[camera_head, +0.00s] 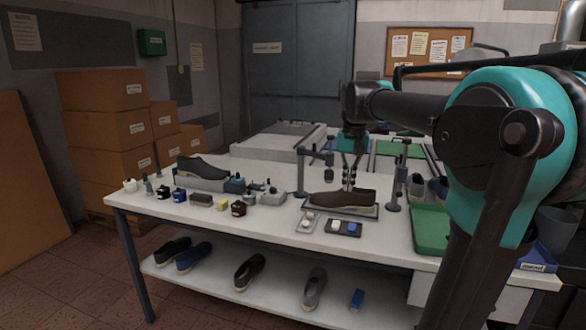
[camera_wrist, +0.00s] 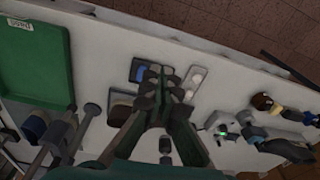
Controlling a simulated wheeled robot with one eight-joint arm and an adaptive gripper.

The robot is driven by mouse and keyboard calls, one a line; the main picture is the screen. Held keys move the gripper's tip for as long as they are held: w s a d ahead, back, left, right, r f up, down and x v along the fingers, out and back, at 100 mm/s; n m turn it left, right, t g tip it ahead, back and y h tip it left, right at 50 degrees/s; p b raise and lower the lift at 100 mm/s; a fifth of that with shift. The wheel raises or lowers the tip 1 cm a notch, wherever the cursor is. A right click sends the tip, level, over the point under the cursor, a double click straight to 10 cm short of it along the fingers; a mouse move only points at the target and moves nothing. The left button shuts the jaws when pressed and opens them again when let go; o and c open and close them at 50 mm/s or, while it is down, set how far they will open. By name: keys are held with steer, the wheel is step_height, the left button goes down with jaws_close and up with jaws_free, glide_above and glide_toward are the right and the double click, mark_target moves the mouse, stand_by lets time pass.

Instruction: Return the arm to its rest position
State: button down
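My arm reaches in from the right in the head view, over the white workbench (camera_head: 270,235). My gripper (camera_head: 350,182) points down above a brown shoe (camera_head: 340,200), which lies on a dark flat stand between two upright posts. The two fingers show a narrow gap, and I see nothing held between them. In the wrist view the gripper (camera_wrist: 160,78) covers much of the shoe and its stand. A dark tray with a blue piece (camera_head: 344,228) and a pale tray with round white pieces (camera_head: 308,222) lie in front of the shoe.
A green tray (camera_head: 430,232) lies to the right, close to my arm. Another dark shoe (camera_head: 202,168) rests on a stand at the left, behind several small bottles and blocks. The lower shelf (camera_head: 215,284) holds several shoes. Cardboard boxes (camera_head: 105,130) stand at the left wall.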

steer(key=s+d+f+n+t, duration=0.1)
steer(key=s+f, duration=0.9)
steer(key=f, duration=0.4)
steer(key=s+d+f+n+t, duration=0.1)
steer(key=s+f+t, duration=0.1)
steer(key=s+f, duration=0.8)
step_height(320, 180, down, 5)
steer(key=shift+s+d+n, duration=0.15)
steer(key=shift+d+n, duration=0.15)
steer(key=shift+d, duration=0.1)
